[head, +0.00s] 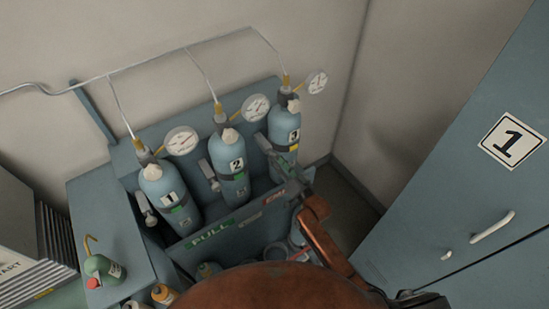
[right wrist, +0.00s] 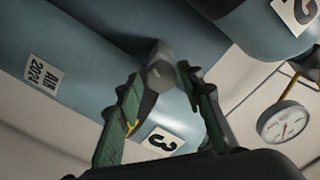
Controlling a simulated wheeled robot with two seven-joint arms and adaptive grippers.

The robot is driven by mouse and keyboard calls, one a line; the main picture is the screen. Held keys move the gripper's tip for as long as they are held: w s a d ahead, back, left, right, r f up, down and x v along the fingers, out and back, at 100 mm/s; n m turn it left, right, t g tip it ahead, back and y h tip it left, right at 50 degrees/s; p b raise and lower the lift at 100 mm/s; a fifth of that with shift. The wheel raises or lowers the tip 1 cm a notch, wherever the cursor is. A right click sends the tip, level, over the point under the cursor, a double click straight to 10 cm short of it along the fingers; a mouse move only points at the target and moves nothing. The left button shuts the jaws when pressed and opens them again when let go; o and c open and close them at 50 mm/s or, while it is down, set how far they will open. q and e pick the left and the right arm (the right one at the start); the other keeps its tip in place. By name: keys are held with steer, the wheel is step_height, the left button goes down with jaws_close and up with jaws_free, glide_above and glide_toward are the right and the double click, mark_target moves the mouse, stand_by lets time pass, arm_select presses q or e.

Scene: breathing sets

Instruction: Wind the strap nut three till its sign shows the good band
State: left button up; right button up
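Cylinder three (head: 283,126) is a blue bottle at the right of a row of three in a blue rack. Its sign (head: 294,148) shows a yellow-orange patch below the number. Its strap nut (right wrist: 160,72), a grey knob, shows in the right wrist view. My right gripper (head: 287,160) is at the lower front of cylinder three. In the right wrist view its green-padded fingers (right wrist: 163,78) stand apart on both sides of the nut, with a small gap at the right finger. In the head view the gripper hides the nut. My left gripper is not in view.
Cylinder one (head: 172,192) and cylinder two (head: 229,160) stand to the left, both with green signs. Gauges and thin pipes sit above. A blue cabinet (head: 450,190) is at the right. A small green bottle (head: 102,267) stands at lower left.

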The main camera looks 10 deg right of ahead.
steer(key=v, duration=0.9)
stand_by(0.3)
steer(key=s+d+f+n+g+h+b, duration=0.15)
steer(key=s+d+f, duration=0.3)
steer(key=f, duration=0.95)
steer(key=s+d+f+g+h+b, duration=0.1)
steer(key=s+d+f+g+h, duration=0.15)
steer(key=s+f, duration=0.7)
steer(key=s+d+f+g+h+b, duration=0.1)
steer(key=s+d+f+g, duration=0.2)
steer(key=f, duration=1.5)
steer(key=s+d+f+n+g+h+b, duration=0.1)
steer(key=s+d+f+g, duration=0.1)
steer(key=s+f, duration=0.6)
steer(key=s+d+f+n+g, duration=0.1)
steer(key=s+d+f+g, duration=0.2)
steer(key=s+f, duration=0.55)
steer(key=s+f+g, duration=0.1)
steer(key=s+f, duration=0.1)
steer(key=s, duration=0.8)
steer(key=s+f+n+g+h+b, duration=0.1)
steer(key=s+f+g, duration=0.1)
steer(key=s, duration=0.9)
steer(key=shift+s+d+f+g, duration=0.3)
steer(key=shift+s+f, duration=0.05)
steer(key=shift+f, duration=0.45)
